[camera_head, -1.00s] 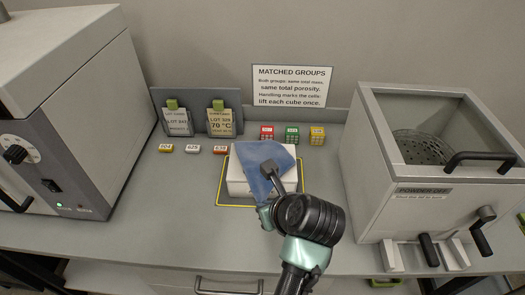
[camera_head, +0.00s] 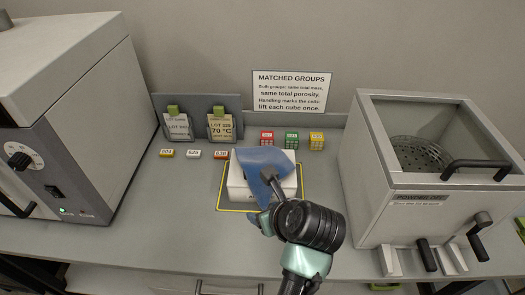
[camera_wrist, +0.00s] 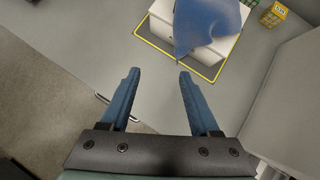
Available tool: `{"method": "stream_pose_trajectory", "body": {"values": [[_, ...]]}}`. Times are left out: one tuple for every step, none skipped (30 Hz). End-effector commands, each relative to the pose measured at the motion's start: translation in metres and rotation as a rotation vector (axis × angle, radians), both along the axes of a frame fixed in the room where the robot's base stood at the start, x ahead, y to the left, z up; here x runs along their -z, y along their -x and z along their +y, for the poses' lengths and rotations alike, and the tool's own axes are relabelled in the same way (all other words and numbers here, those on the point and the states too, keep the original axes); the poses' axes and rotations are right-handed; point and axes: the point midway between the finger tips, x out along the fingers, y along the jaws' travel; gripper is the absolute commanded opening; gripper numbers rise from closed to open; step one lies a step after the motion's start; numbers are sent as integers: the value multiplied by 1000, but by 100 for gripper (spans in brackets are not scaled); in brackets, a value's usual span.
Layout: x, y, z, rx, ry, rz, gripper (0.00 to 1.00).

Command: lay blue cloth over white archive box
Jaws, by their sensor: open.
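The blue cloth (camera_head: 262,163) lies draped over the top of the white archive box (camera_head: 238,187), with part of it hanging down the front. The box stands inside a yellow outline on the bench. In the wrist view the cloth (camera_wrist: 203,22) covers much of the box (camera_wrist: 225,45), leaving the right part of its top and some of its left side bare. My gripper (camera_wrist: 157,75) is open and empty, with its two blue fingers apart. It is on the near side of the box, clear of the cloth in the wrist view.
Small coloured cubes (camera_head: 291,140) stand behind the box, the yellow one (camera_wrist: 273,14) nearest in the wrist view. Small tags (camera_head: 194,154) lie to the left. A large grey appliance (camera_head: 65,110) stands left and a glass-topped unit (camera_head: 395,200) right. The bench front is clear.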

Motion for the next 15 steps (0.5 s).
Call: {"method": "stream_pose_trajectory", "body": {"values": [[-11,3,0,-2,2,0,62],[-14,4,0,-2,2,0,62],[-18,5,0,-2,1,-1,62],[-20,6,0,-2,1,-1,62],[-21,6,0,-2,0,0,62],[-21,7,0,-1,1,1,62],[-21,8,0,-1,1,1,62],[-22,8,0,-1,1,1,62],[-26,9,0,-1,1,1,62],[-30,10,0,-1,1,0,62],[-35,12,0,0,1,-1,62],[-42,14,0,0,1,-1,62],[-48,17,-1,-2,2,0,62],[-53,19,0,-2,2,0,62],[-59,21,-1,-2,2,0,62]]}}
